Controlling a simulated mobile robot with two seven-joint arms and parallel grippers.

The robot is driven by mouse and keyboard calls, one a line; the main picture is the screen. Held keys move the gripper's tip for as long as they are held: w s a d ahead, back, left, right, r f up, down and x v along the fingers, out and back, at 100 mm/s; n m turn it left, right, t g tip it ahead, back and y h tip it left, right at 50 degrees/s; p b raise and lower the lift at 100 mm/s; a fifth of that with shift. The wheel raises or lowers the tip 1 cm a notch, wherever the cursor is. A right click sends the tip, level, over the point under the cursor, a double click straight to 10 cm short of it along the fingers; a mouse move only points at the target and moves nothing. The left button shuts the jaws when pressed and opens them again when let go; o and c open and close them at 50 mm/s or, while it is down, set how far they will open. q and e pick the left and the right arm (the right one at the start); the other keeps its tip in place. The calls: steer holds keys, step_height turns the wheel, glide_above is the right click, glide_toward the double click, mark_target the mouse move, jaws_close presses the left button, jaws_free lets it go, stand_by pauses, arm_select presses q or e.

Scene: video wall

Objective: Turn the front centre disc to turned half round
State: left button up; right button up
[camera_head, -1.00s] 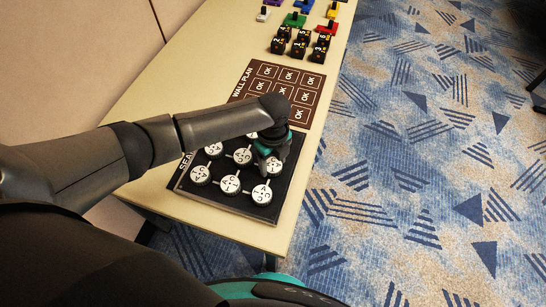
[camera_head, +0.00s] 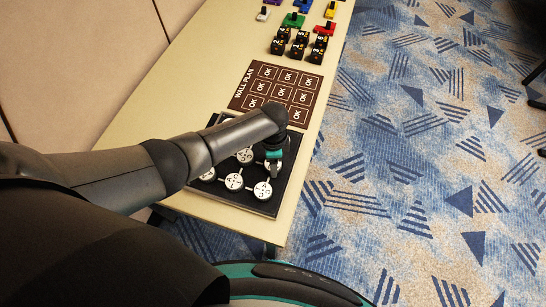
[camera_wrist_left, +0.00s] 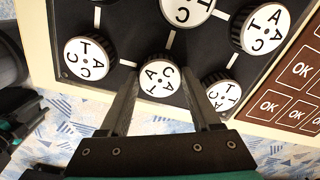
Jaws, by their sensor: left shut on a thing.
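The dark panel (camera_head: 285,180) on the table holds white round discs with black letters and dark ribbed rims. The front centre disc (camera_wrist_left: 158,77) sits between my left gripper's (camera_wrist_left: 160,92) two fingers in the left wrist view. The fingers are shut on its rim, one on each side, and its lettered face shows. In the head view my left gripper (camera_head: 273,163) points down over the right-hand column of the panel and hides that disc. A neighbouring disc (camera_head: 262,190) shows just below it. My forearm covers the panel's far left part.
Neighbouring discs stand close by: one (camera_wrist_left: 86,60) at the left, one (camera_wrist_left: 222,93) beside the right finger. The brown WALL PLAN card (camera_head: 275,90) lies beyond the panel. Black numbered blocks (camera_head: 299,46) and coloured pieces stand farther back. Carpet lies right of the table.

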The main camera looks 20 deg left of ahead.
arm_select(q)
steer(key=shift+n+p, duration=0.75)
steer(key=shift+n, duration=1.45)
steer(key=shift+a, duration=0.1)
steer(key=o, duration=1.4)
steer(key=shift+c, duration=0.2)
steer(key=shift+r, duration=0.1)
step_height(320, 180, up, 15)
steer(key=p, duration=0.5)
steer(key=shift+p, duration=0.3)
